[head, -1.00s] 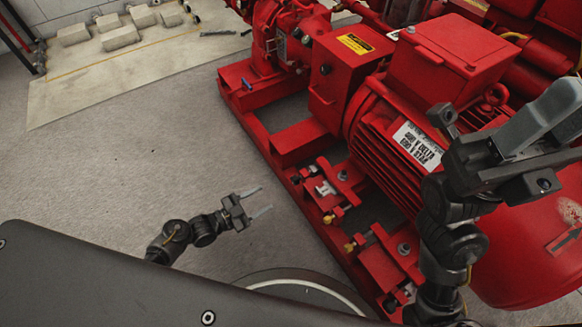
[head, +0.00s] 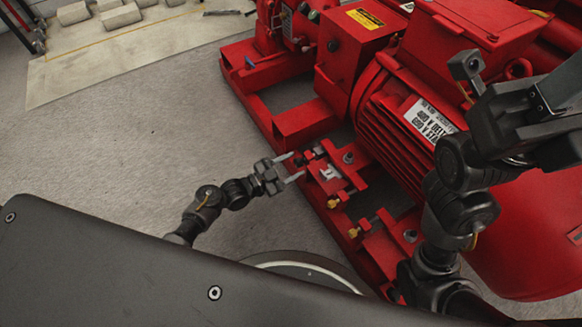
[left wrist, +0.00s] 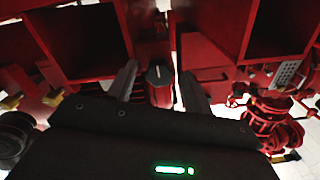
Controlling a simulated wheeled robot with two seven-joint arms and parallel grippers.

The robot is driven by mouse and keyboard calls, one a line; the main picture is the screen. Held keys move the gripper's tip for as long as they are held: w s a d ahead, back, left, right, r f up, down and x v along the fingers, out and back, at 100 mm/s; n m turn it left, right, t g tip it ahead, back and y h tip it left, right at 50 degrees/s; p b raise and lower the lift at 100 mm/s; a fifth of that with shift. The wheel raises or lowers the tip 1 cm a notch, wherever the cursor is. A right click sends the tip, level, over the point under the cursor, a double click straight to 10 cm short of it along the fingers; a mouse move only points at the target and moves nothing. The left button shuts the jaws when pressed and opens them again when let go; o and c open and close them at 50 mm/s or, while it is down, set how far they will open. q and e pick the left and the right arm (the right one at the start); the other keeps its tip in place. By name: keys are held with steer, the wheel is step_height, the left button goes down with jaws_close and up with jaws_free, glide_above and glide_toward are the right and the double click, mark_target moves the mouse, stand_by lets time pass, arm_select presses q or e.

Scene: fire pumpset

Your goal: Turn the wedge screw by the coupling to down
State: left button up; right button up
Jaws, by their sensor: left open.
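A small dark block with a pale line across its top, which looks like the wedge screw (left wrist: 160,75), shows between my left fingers in the left wrist view. It is small and dark at the fingertips in the head view (head: 300,160); its exact setting is hard to read. My left gripper (head: 294,167) is open, its fingertips at the near edge of the red base frame. In the left wrist view the open fingers (left wrist: 158,70) stand on either side of the block, with no clear contact. My right gripper (head: 545,110) is at the right edge, partly cut off; its jaws are unclear.
The red motor (head: 400,120) stands behind the screw. A red guard box (head: 350,45) with a yellow label stands further along the frame. Brass-tipped screws (head: 333,203) sit along the near edge. Grey floor (head: 150,130) left of the frame is clear.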

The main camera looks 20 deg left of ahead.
arm_select(q)
steer(key=shift+d, duration=0.1)
steer(key=c, duration=1)
